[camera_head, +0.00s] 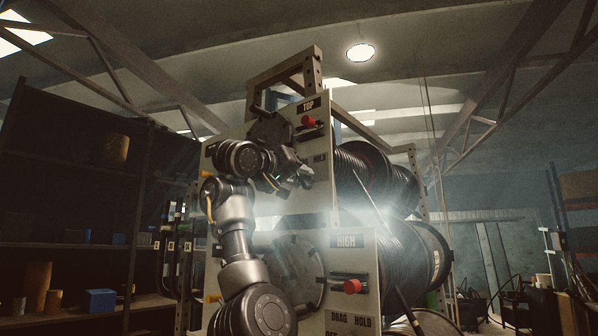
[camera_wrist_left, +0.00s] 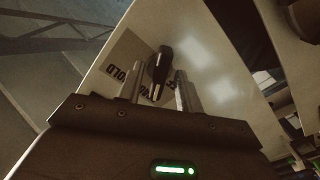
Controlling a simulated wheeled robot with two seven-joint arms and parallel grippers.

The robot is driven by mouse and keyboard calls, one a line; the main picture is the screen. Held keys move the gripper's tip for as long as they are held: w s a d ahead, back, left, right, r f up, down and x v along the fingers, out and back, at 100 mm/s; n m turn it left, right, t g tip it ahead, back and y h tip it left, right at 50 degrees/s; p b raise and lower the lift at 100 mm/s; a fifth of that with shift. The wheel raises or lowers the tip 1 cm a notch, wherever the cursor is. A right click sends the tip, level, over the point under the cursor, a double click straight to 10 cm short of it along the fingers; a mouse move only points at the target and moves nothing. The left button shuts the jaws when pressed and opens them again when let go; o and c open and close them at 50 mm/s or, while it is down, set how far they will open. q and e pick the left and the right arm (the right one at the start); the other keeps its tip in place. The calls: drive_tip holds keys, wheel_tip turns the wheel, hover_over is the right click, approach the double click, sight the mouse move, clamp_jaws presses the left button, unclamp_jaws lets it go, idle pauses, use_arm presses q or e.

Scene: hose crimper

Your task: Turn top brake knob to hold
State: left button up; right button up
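The top brake knob (camera_wrist_left: 161,64) is a black lever-like handle on the pale upper panel (camera_head: 322,188). In the left wrist view it stands between the two fingers of my left gripper (camera_wrist_left: 159,76), with a visible gap on each side. A HOLD label (camera_wrist_left: 128,78) shows upside down beside it; the head view also shows this label (camera_head: 319,159). In the head view my left gripper (camera_head: 303,180) is at the upper panel just below that label and hides the knob. The left gripper is open. My right gripper is in neither view.
A red knob (camera_head: 309,121) sits under the TOP sign above my gripper. A lower panel carries another red knob (camera_head: 352,286) under a HIGH sign. Hose reels (camera_head: 375,180) stand right of the panels. Dark shelves (camera_head: 75,200) stand at the left.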

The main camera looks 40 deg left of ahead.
use_arm(q)
drive_tip(key=c, duration=0.6)
drive_tip(key=shift+f+m+b, duration=0.1)
drive_tip(key=shift+m+b, duration=0.4)
drive_tip(key=shift+b, duration=0.05)
drive_tip(key=shift+m+b, duration=0.75)
drive_tip(key=shift+m, duration=0.35)
drive_tip(key=m+b, duration=0.1)
drive_tip(key=m, duration=0.2)
drive_tip(key=shift+m, duration=0.3)
drive_tip(key=shift+r+m+b, duration=0.2)
drive_tip(key=shift+m+b, duration=0.4)
drive_tip(key=shift+m, duration=1.9)
